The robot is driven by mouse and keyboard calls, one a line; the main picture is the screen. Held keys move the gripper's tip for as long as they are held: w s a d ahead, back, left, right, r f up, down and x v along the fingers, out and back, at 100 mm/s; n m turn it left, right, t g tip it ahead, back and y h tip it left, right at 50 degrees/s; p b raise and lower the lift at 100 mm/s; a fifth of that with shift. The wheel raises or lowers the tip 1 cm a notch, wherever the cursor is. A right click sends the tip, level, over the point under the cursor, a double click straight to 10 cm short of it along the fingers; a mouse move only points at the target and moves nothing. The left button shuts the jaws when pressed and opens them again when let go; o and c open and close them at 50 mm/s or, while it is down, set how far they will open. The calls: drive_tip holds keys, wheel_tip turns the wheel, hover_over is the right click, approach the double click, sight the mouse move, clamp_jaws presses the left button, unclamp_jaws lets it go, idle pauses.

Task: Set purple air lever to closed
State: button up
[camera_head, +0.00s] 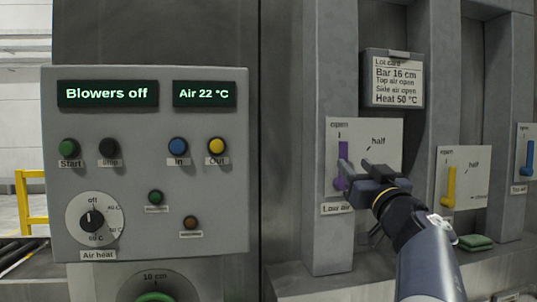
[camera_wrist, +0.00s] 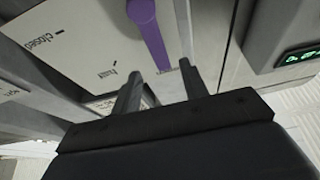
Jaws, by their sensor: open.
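The purple air lever (camera_head: 343,158) is on a pale plate (camera_head: 386,138) labelled "Low air". It points straight up at the "open" mark, and "half" is to its upper right. In the wrist view the purple lever (camera_wrist: 147,28) runs down to an end between my fingertips in the picture; "half" and "closed" are printed to its left. My gripper (camera_head: 357,166) is open at the plate, its fingers around the lever's line. Contact cannot be told. My gripper covers the plate's lower right in the head view.
A yellow lever (camera_head: 450,188) and a blue lever (camera_head: 529,158) are on plates to the right. A lot card (camera_head: 393,80) hangs above, reading top and side air open. The control panel (camera_head: 150,220) at left reads "Blowers off". Grey pillars (camera_head: 333,60) stand out between the plates.

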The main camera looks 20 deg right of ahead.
sight(345, 154)
drive_tip(key=x, duration=0.5)
drive_tip(key=shift+w+r+p, duration=0.1)
drive_tip(key=shift+w+p, duration=0.05)
drive_tip(key=shift+p, duration=0.15)
clamp_jaws()
